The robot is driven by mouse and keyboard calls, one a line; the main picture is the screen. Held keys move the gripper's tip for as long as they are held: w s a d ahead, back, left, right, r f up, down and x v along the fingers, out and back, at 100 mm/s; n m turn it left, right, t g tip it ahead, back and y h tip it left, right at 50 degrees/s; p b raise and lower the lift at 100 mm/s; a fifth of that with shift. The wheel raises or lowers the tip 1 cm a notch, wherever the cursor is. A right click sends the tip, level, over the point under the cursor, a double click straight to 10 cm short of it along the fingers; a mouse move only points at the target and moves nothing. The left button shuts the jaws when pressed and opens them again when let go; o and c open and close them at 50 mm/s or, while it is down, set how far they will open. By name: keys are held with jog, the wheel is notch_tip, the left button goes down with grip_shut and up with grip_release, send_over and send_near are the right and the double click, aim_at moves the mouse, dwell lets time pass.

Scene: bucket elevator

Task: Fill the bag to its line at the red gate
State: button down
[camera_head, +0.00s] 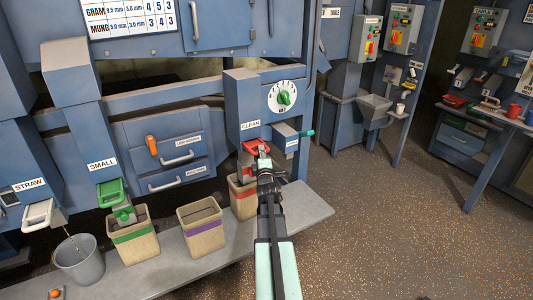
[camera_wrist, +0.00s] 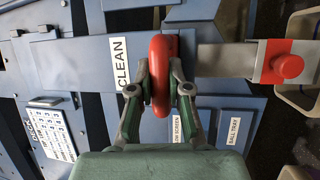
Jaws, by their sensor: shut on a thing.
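The red gate's handle (camera_head: 256,146) is under the CLEAN label on the blue machine. In the wrist view it is a red bar (camera_wrist: 159,55), seen edge-on. My gripper (camera_head: 264,160) is shut on this handle, with one finger on each side in the wrist view (camera_wrist: 159,90). The bag with the red band (camera_head: 243,198) stands on the ledge below the red gate. My gripper and arm hide part of this bag. Its fill level cannot be seen.
A green gate (camera_head: 110,192) has a green-banded bag (camera_head: 133,236) below it. A purple-banded bag (camera_head: 202,227) stands between it and the red-banded one. A grey bucket (camera_head: 79,260) is under the STRAW spout. A dial (camera_head: 285,97) is above the red gate. Open floor lies right.

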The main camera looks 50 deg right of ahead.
jog(key=c, duration=1.1)
grip_release()
jog(key=shift+w, duration=0.1)
jog(key=v, duration=1.2)
